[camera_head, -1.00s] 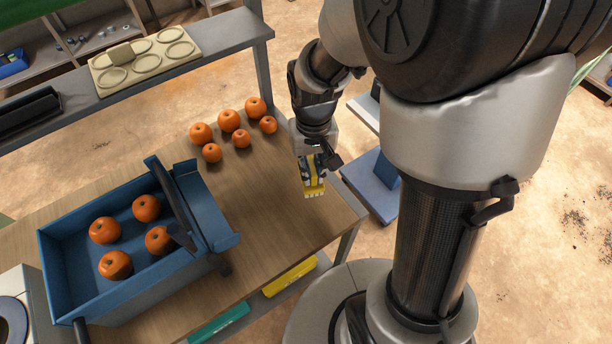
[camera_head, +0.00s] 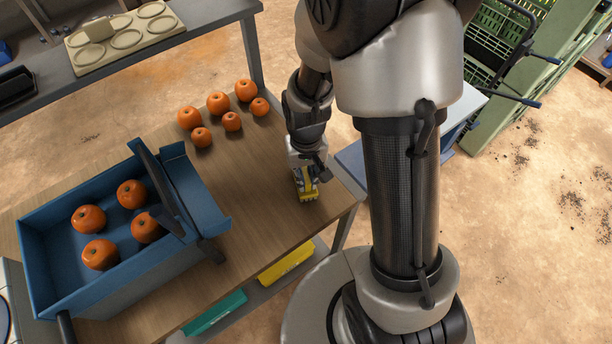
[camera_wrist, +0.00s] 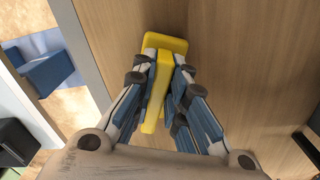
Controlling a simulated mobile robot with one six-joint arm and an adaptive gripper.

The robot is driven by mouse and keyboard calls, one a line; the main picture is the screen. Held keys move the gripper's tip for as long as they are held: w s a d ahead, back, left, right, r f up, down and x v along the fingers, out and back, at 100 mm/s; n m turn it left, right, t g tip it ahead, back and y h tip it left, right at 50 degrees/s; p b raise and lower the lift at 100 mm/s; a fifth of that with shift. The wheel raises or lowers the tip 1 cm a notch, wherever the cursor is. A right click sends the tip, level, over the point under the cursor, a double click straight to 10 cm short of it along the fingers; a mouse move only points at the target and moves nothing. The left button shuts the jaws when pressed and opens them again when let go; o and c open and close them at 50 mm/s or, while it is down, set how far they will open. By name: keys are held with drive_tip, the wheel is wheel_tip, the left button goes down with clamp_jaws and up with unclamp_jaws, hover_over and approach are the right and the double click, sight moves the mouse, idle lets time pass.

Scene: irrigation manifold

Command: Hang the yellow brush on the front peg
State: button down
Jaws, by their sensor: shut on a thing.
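The yellow brush (camera_head: 308,195) is in my gripper (camera_head: 304,178), over the right end of the wooden table near its edge. In the wrist view the brush (camera_wrist: 165,45) has its wide yellow end beyond the fingertips, and its handle runs back between the fingers of my gripper (camera_wrist: 163,65). The fingers are shut on the handle. I cannot tell whether the brush touches the table. I cannot make out a front peg in either view.
The wooden table (camera_head: 262,225) holds several oranges (camera_head: 218,102) at the back and a blue crate (camera_head: 45,290) with oranges at the left. Yellow (camera_head: 286,263) and teal (camera_head: 215,312) items lie below the table. Green crates (camera_head: 497,45) stand at the far right.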

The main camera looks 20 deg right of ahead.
drive_tip(key=shift+f, duration=0.2)
drive_tip(key=c, duration=1.6)
unclamp_jaws()
drive_tip(key=s+r+t+p, duration=0.1)
drive_tip(key=s+r+p, duration=0.1)
drive_tip(key=r, duration=0.9)
drive_tip(key=s+r+t+p, duration=0.1)
drive_tip(key=s+r+p, duration=0.1)
drive_tip(key=r, duration=0.9)
drive_tip(key=s+r+n+t, duration=0.1)
drive_tip(key=s+r+t, duration=0.1)
drive_tip(key=s+r, duration=0.5)
drive_tip(key=shift+s+r+t, duration=0.3)
drive_tip(key=shift+s+r, duration=0.05)
drive_tip(key=shift+s, duration=1.3)
